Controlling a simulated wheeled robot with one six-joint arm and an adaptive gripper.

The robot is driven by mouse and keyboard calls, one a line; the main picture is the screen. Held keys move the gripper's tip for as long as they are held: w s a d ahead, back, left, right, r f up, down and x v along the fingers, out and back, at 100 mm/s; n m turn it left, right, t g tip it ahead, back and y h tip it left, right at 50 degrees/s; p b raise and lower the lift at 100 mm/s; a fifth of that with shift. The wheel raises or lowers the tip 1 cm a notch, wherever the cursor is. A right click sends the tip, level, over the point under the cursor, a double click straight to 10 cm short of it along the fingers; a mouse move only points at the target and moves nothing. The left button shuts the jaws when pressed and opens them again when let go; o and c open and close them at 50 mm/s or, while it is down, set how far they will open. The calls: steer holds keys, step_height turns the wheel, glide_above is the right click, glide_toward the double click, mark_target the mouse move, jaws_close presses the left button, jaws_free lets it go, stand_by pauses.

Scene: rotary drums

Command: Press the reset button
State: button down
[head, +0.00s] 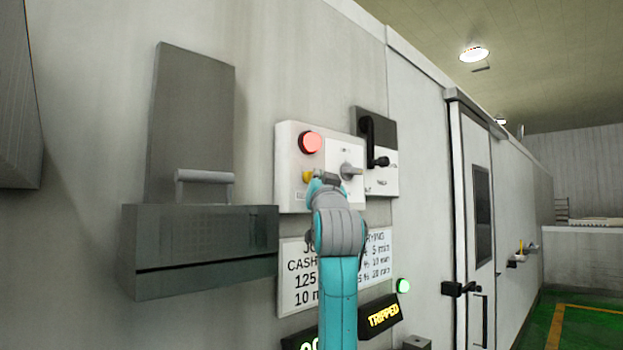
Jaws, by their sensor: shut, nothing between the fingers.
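A pale control panel (289,150) is on the wall. It carries a lit red round button (311,142), a small yellow button (308,175) below it, and a grey rotary knob (351,170) on the right. The panel labels are too small to read, so I cannot tell which control is marked reset. My gripper (325,178) is in front of the panel's lower middle, just right of the yellow button in the picture. It is shut and empty. Its wrist hides part of the panel's lower edge, and I cannot tell whether it touches anything.
A black lever switch (378,140) is right of the panel. A sign (296,272) is below, partly behind my arm. A display (380,316) reads TRIPPED, near a green light (403,286). A grey box with a handle (205,240) juts out left. A door (478,200) is right.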

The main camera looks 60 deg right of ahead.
steer(key=shift+w+d, duration=0.15)
steer(key=shift+w, duration=0.4)
stand_by(0.6)
steer(key=shift+s, duration=0.2)
steer(key=shift+s+a, duration=0.2)
steer(key=shift+s, duration=0.55)
steer(key=s, duration=0.2)
steer(key=s+a, duration=0.1)
steer(key=s, duration=0.1)
steer(key=shift+s+a, duration=0.1)
steer(key=shift+s, duration=0.3)
stand_by(1.0)
